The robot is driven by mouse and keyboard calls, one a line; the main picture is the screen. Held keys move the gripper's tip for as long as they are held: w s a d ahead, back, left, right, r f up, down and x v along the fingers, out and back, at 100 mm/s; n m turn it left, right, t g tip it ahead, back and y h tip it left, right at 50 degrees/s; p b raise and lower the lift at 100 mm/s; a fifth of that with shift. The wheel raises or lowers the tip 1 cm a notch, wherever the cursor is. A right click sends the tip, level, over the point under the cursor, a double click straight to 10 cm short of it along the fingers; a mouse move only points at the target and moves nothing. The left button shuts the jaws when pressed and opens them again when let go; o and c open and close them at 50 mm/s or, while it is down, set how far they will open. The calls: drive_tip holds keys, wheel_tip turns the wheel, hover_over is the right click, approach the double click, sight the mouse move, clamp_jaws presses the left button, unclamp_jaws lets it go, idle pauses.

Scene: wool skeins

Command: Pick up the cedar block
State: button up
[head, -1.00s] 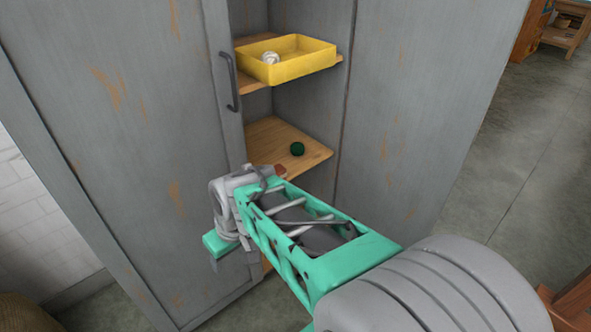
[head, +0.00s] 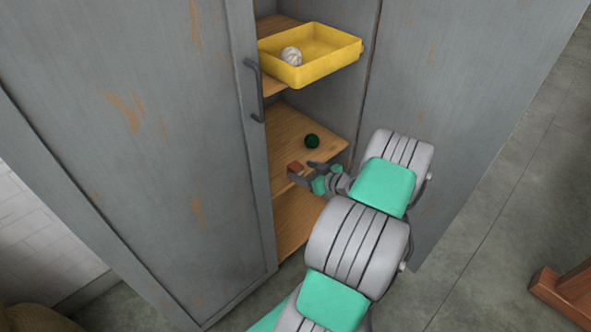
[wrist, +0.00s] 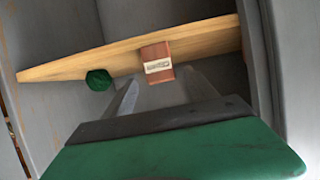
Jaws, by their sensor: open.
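The cedar block (head: 295,168) is a small reddish-brown block at the front edge of the middle wooden shelf (head: 292,128) in the grey cabinet. In the wrist view the block (wrist: 156,62) carries a pale label with dark lettering. My gripper (head: 301,177) is open beside the block in the head view. In the wrist view the grey fingers (wrist: 158,92) point toward the block, which shows just beyond and between their tips. I cannot tell whether either finger touches it.
A yellow tray (head: 330,68) with a whitish ball (head: 291,56) stands on the shelf above. The cabinet door with a dark handle (head: 255,90) is to the left.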

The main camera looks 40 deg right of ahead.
sight(299, 168)
drive_tip(key=x, duration=0.4)
drive_tip(key=shift+w+a+r, duration=0.15)
drive_tip(key=shift+w+r, duration=0.05)
drive_tip(key=shift+w, duration=0.1)
drive_tip(key=shift+c, duration=0.5)
drive_tip(key=shift+s, duration=0.1)
drive_tip(key=c, duration=1.3)
